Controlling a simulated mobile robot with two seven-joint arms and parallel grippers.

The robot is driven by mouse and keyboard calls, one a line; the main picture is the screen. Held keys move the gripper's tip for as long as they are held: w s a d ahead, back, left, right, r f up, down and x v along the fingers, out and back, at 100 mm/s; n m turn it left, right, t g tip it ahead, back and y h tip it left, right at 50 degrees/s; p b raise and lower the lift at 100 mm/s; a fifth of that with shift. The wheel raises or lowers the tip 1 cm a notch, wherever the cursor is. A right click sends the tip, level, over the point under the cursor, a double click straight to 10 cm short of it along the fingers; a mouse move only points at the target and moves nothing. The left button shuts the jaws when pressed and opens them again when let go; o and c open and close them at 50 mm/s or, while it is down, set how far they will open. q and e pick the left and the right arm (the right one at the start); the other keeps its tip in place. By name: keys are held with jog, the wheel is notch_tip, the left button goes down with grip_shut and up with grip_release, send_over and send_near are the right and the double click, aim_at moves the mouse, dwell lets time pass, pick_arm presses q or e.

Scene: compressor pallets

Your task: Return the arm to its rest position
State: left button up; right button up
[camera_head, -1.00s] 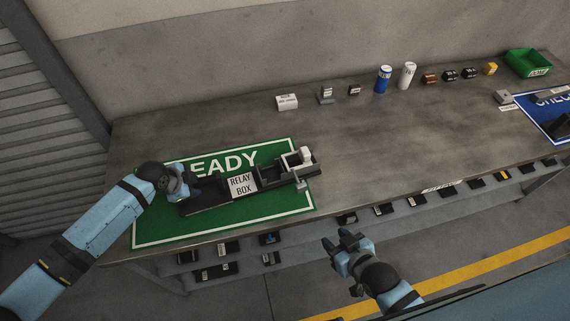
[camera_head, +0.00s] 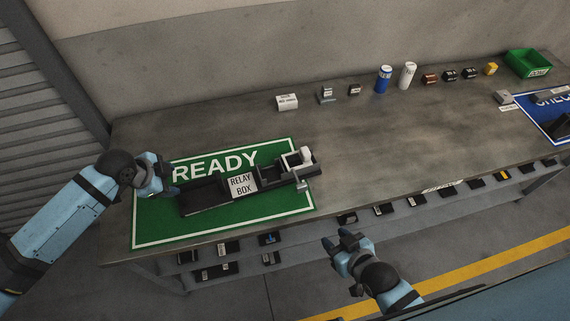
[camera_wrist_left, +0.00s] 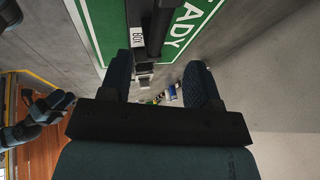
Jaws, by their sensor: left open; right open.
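My left gripper (camera_head: 166,180) is open and empty at the left part of the green READY mat (camera_head: 160,225), left of the relay box. In the left wrist view its two dark fingers (camera_wrist_left: 160,85) stand apart with nothing held between them. The black relay box (camera_head: 205,197) with its white RELAY BOX label lies on the mat, with white and grey parts at its right end. Part of it also shows in the left wrist view (camera_wrist_left: 157,25). My right gripper (camera_head: 342,242) is open and empty in front of the table's front edge.
The grey table (camera_head: 370,140) has clear room in its middle. Small boxes, a blue can (camera_head: 383,79), a white can (camera_head: 407,75) and a green bin (camera_head: 527,63) stand along the back. A blue mat (camera_head: 535,108) lies at the right. A lower shelf (camera_head: 325,236) holds several small dark parts.

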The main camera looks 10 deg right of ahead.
pick_arm(q)
jog(key=shift+s+a+r, duration=0.2)
jog(key=shift+a+r, duration=0.05)
jog(key=shift+r, duration=0.4)
jog(key=s+d+f+n+t+h, duration=0.2)
jog(key=s+d+f+n, duration=0.1)
jog(key=s+d+f, duration=0.15)
jog(key=s+a+f+n+t+y, duration=0.1)
jog(key=s+a+f+n+t, duration=0.1)
jog(key=s+n, duration=0.3)
jog(key=s+a+f+n+t+y, duration=0.2)
jog(key=s+n, duration=0.4)
jog(key=s, duration=0.6)
jog(key=shift+s+a+f+t, duration=0.15)
jog(key=shift+a+f+t, duration=0.65)
jog(key=shift+a+f, duration=0.1)
